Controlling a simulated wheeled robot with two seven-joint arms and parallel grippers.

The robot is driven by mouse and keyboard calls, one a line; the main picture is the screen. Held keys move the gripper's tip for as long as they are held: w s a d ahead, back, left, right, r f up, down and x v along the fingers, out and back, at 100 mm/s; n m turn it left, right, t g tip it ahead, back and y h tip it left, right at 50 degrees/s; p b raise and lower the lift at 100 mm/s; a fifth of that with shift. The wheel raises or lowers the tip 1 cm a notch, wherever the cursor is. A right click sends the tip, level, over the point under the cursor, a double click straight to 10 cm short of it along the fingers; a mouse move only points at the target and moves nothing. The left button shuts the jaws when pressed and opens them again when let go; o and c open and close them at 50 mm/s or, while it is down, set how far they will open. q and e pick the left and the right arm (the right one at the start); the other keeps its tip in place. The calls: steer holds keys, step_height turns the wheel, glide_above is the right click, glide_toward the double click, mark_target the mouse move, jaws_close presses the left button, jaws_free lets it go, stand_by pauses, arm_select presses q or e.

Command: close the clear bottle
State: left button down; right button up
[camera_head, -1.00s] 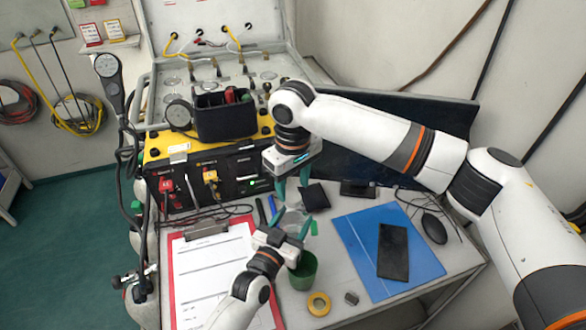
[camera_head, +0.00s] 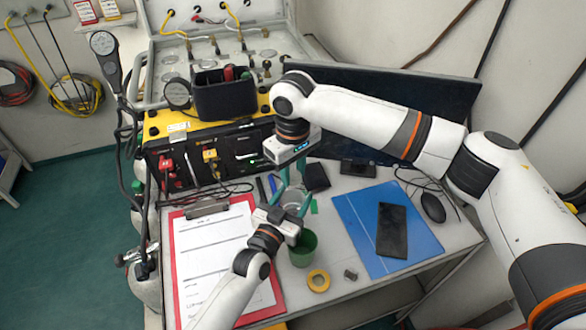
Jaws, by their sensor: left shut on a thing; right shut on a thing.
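The clear bottle (camera_head: 295,197) shows as a pale, see-through shape on the grey table, behind the cup. My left gripper (camera_head: 290,202) comes from the lower left, with its teal fingers on either side of the bottle, shut on it. My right gripper (camera_head: 292,176) points down from above, its teal fingers right over the bottle's top. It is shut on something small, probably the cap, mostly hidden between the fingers. I cannot tell whether that piece touches the bottle's neck.
A green cup (camera_head: 303,250) and yellow tape roll (camera_head: 318,280) stand close in front. A red clipboard (camera_head: 272,291) lies left; a blue folder (camera_head: 421,245) with a black tablet (camera_head: 392,230) lies right. The yellow-black air panel (camera_head: 185,133) stands behind.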

steer(key=o, duration=1.2)
steer(key=shift+c, duration=0.2)
step_height(320, 180, up, 12)
arm_select(q)
steer(key=shift+c, duration=1.9)
jaws_free()
